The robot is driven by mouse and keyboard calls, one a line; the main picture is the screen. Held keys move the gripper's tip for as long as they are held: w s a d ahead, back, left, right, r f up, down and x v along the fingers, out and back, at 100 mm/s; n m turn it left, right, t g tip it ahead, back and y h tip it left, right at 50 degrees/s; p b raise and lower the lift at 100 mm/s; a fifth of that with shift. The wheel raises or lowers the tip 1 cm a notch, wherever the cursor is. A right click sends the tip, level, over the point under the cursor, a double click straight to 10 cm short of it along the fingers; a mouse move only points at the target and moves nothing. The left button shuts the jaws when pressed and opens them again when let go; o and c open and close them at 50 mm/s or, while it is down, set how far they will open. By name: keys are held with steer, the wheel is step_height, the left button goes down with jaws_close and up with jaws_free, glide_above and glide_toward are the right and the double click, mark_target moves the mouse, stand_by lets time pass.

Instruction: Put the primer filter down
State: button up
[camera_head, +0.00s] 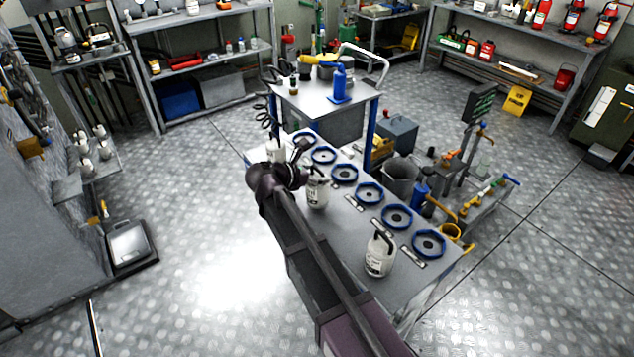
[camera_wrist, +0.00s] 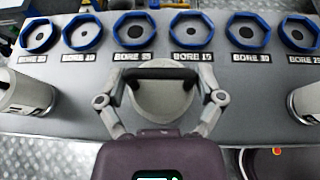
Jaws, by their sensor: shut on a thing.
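The primer filter is likely the white canister with a black handle (camera_head: 318,193) in the head view, beside my gripper (camera_head: 303,167) at the bench's left edge. In the wrist view my gripper (camera_wrist: 163,76) has one finger at each end of the handle of this canister (camera_wrist: 162,100) and is shut on it. The canister looks upright. I cannot tell whether its base touches the bench or hangs just above it. Its lower part is partly hidden in the wrist view by my gripper body.
Similar white canisters stand on the grey bench (camera_head: 345,222), one nearer (camera_head: 380,256) and one farther (camera_head: 276,151). A row of blue hexagonal rings (camera_head: 396,217) with bore labels lines the far side. A bucket (camera_head: 400,178) and valve stand are right of the bench.

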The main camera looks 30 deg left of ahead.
steer(key=shift+f+b, duration=0.6)
steer(key=shift+f, duration=0.35)
steer(key=shift+f, duration=0.15)
steer(key=o, duration=1)
steer(key=shift+o, duration=0.2)
steer(key=shift+r, duration=0.25)
steer(key=shift+s+a+r, duration=0.1)
steer(key=shift+s+r, duration=0.05)
steer(key=shift+s, duration=0.1)
steer(key=p+v, duration=0.5)
steer(key=v, duration=0.6)
steer(key=shift+s, duration=0.15)
